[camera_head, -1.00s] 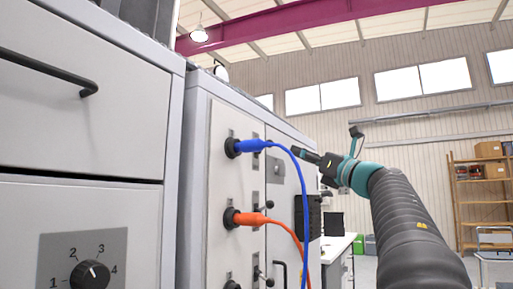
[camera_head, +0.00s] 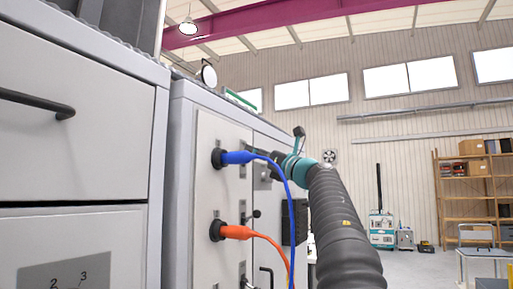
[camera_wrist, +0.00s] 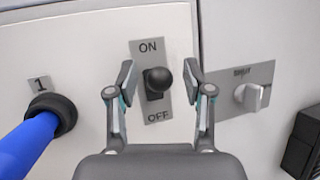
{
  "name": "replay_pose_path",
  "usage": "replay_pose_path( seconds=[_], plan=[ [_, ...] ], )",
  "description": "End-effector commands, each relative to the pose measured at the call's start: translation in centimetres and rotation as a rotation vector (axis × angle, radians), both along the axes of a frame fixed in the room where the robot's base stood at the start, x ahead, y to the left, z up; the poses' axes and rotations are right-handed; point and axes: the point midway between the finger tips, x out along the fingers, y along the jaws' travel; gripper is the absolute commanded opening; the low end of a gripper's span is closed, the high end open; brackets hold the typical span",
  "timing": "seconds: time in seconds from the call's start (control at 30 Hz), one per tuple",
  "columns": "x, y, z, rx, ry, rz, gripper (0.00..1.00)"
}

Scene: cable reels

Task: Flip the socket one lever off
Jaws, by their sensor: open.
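The socket one lever (camera_wrist: 158,79) is a black ball knob on a grey plate marked ON at the top and OFF at the bottom, in the wrist view. The knob is near the plate's middle; its exact tilt is hard to tell. My gripper (camera_wrist: 159,73) is open, with one finger on each side of the knob and gaps between. It also shows in the head view (camera_head: 276,160), close to the cabinet front behind the blue cable. Socket one (camera_wrist: 50,112), labelled 1, holds a blue plug (camera_wrist: 25,145) left of the lever.
A grey rotary switch (camera_wrist: 252,96) sits right of the lever, with a black box (camera_wrist: 304,140) beyond. In the head view, the blue cable (camera_head: 289,210) hangs before the panel, above an orange plug (camera_head: 234,232). Open floor (camera_head: 420,262) lies to the right.

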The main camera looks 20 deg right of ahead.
Motion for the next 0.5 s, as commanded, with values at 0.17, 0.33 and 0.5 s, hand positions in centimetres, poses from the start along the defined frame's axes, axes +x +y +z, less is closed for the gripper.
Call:
replay_pose_path(
  seconds=[0.17, 0.33, 0.5],
  plan=[
    [0.62, 0.23, 0.26, -0.001, 0.0, -0.001, 0.51],
    [0.62, 0.24, 0.22, -0.001, 0.0, -0.001, 0.51],
    [0.61, 0.24, 0.22, 0.0, 0.0, -0.001, 0.24]
  ],
)
